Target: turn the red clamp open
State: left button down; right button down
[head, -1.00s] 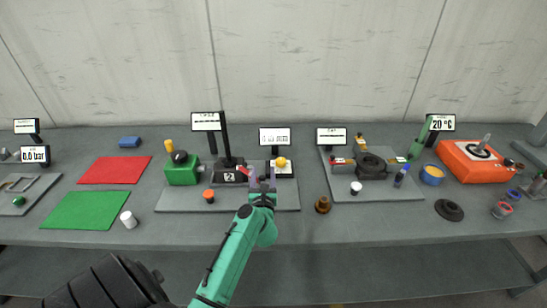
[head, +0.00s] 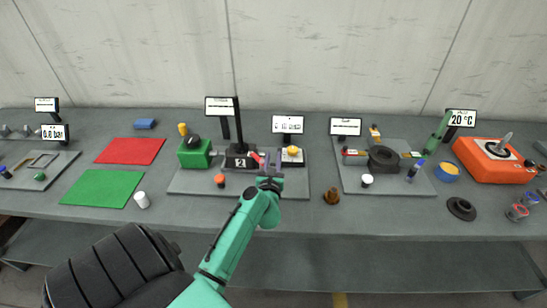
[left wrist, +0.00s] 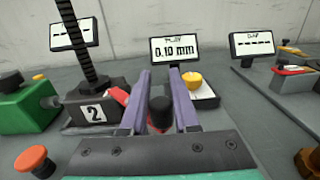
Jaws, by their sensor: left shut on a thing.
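The red clamp (head: 254,157) is a small red lever on the right side of the black screw jack (head: 240,156) marked 2. In the left wrist view its red part (left wrist: 119,96) shows left of my fingers. A black knob (left wrist: 160,112) with red at its base stands between the fingers and appears to be the clamp's handle end. My left gripper (head: 270,160) is shut on it; the purple fingers hide the link between the red part and the knob. My right gripper is not in view.
A display (left wrist: 173,49) reads PLAY 0.10 mm, with a yellow knob (left wrist: 192,80) just right of my fingers. A green block (head: 195,153) stands left of the jack. An orange button (head: 220,180) sits in front. A second grey plate (head: 400,187) lies to the right.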

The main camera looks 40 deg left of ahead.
pick_arm(q)
jog(key=m+t+h+p, duration=0.1)
jog(key=h, duration=0.1)
jog(key=s+m+t+h+p, duration=0.1)
jog(key=m+h+p, duration=0.1)
jog(key=shift+s+d+h, duration=0.1)
jog(key=shift+h, duration=0.3)
jog(key=m+h, duration=0.1)
jog(key=m+t+h, duration=0.1)
jog(key=shift+s+f+h, duration=0.15)
jog(key=shift+s+h, duration=0.15)
jog(key=shift+h, duration=0.1)
jog(key=m+h+b, duration=0.1)
jog(key=m+h, duration=0.1)
jog(key=shift+s+f+h+b, duration=0.15)
jog(key=shift+s+h+b, duration=0.15)
jog(key=shift+h+b, duration=0.1)
jog(key=shift+s+a+m+g+h+b, duration=0.4)
jog(key=shift+m+g+h+b, duration=0.75)
jog(key=shift+m+h+b, duration=0.95)
jog(key=shift+s+a+m+g+h+b, duration=0.45)
jog(key=shift+m+g+h+b, duration=0.9)
jog(key=shift+h+b, duration=1.4)
jog(key=shift+s+a+m+g+h+b, duration=0.4)
jog(key=shift+m+g+h+b, duration=0.6)
jog(key=shift+m+h+b, duration=1.15)
jog(key=shift+s+d+h+b, duration=0.1)
jog(key=shift+d+h+b, duration=0.05)
jog(key=shift+h+b, duration=0.2)
